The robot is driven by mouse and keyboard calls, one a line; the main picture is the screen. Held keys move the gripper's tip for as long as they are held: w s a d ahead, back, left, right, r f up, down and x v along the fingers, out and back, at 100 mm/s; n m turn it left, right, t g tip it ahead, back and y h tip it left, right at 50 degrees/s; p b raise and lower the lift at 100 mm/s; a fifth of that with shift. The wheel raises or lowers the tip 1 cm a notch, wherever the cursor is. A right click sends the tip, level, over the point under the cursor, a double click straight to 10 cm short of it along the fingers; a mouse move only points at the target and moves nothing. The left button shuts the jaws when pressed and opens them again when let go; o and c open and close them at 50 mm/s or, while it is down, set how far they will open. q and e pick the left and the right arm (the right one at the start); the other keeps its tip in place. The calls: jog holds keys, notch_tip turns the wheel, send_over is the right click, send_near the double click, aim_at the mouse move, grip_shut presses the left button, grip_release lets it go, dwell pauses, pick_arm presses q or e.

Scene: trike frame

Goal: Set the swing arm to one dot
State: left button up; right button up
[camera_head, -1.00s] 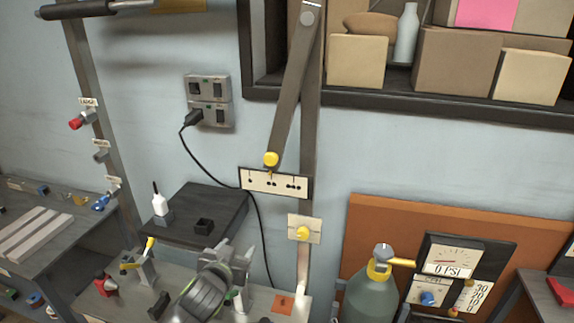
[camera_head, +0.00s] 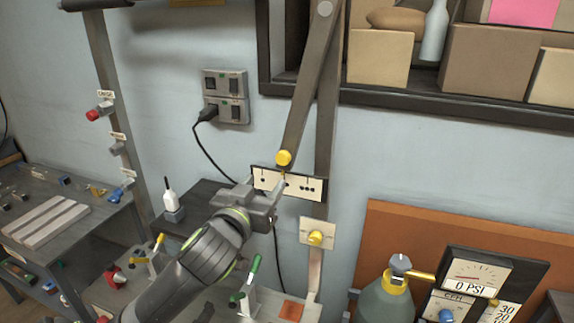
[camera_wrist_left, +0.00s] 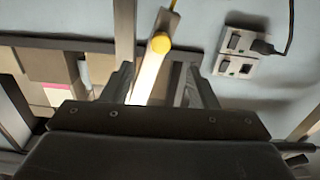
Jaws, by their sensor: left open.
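The swing arm (camera_head: 308,95) is a grey bar hanging from a pivot at the top, tilted down to the left, with a yellow knob (camera_head: 284,157) at its lower end. Its pointer is at the middle of the white dot plate (camera_head: 317,189), at the two-dot mark as seen earlier. The one-dot mark is left, three dots right. My left gripper (camera_head: 264,189) is open and empty, just below the knob and in front of the plate, hiding part of it. In the left wrist view the knob (camera_wrist_left: 160,43) shows beyond and between the open fingers (camera_wrist_left: 163,80). My right gripper is not in view.
A shelf with boxes (camera_head: 380,57) is at upper right. An outlet panel (camera_head: 226,96) with a plugged cord is left of the swing arm. A yellow knob on a plate (camera_head: 316,238) sits below. A green-handled clamp (camera_head: 249,282) and a bottle (camera_head: 388,300) stand low in front.

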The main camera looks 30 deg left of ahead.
aim_at(287, 154)
pick_arm(q)
jog(key=x, duration=1.5)
jog(key=shift+a+p, duration=0.15)
jog(key=shift+p, duration=0.15)
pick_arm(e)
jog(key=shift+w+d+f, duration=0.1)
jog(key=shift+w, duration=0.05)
pick_arm(q)
jog(key=shift+c, duration=0.2)
